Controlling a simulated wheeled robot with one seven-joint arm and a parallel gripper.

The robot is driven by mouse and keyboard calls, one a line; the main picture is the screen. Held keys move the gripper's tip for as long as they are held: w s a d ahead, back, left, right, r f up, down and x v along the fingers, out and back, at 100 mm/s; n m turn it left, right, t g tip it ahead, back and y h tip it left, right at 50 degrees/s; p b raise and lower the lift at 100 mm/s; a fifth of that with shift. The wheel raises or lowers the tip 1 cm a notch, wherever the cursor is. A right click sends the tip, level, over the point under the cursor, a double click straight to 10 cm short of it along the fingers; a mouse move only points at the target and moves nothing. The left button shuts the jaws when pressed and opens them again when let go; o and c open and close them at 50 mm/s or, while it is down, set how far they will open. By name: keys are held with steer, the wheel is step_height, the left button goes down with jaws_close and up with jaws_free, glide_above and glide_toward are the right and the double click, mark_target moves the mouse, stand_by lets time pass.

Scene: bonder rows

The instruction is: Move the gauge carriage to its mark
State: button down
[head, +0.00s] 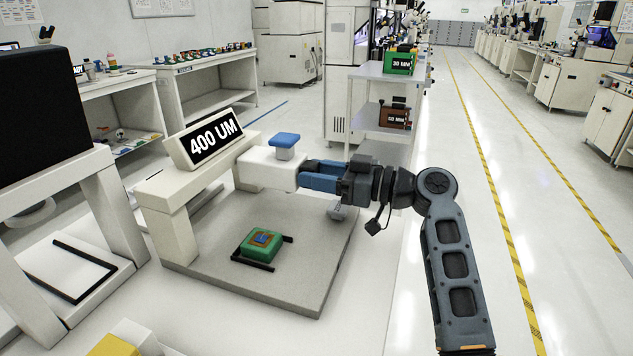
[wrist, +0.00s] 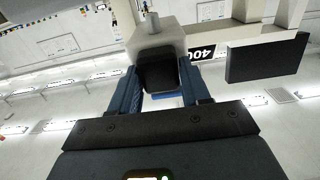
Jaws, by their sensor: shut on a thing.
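The gauge carriage (head: 262,168) is a white block with a blue cap (head: 285,142) on top, at the right end of a pale beam (head: 190,178) over a grey base plate (head: 205,238). A display on the beam (head: 208,140) reads "400 UM". My gripper (head: 308,172) reaches in from the right and is level with the carriage. In the wrist view, the blue fingers are shut on a dark handle (wrist: 158,74) that sticks out from the white carriage (wrist: 155,40). I cannot make out the mark in either view.
A green block (head: 262,243) with an orange-and-blue top lies between black corner rails on the base plate. A dark screen (head: 38,98) and a white stand are at left. A shelf cart (head: 385,72) with "30 MM" and "50 MM" boxes stands behind. The aisle at right is clear.

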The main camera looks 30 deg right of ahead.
steer(key=shift+w+d+r, duration=0.1)
steer(key=shift+w+d, duration=0.05)
steer(key=c, duration=0.6)
jaws_free()
steer(key=b+v, duration=0.1)
steer(key=v, duration=0.6)
steer(key=shift+s+d, duration=0.25)
steer(key=shift+s, duration=0.05)
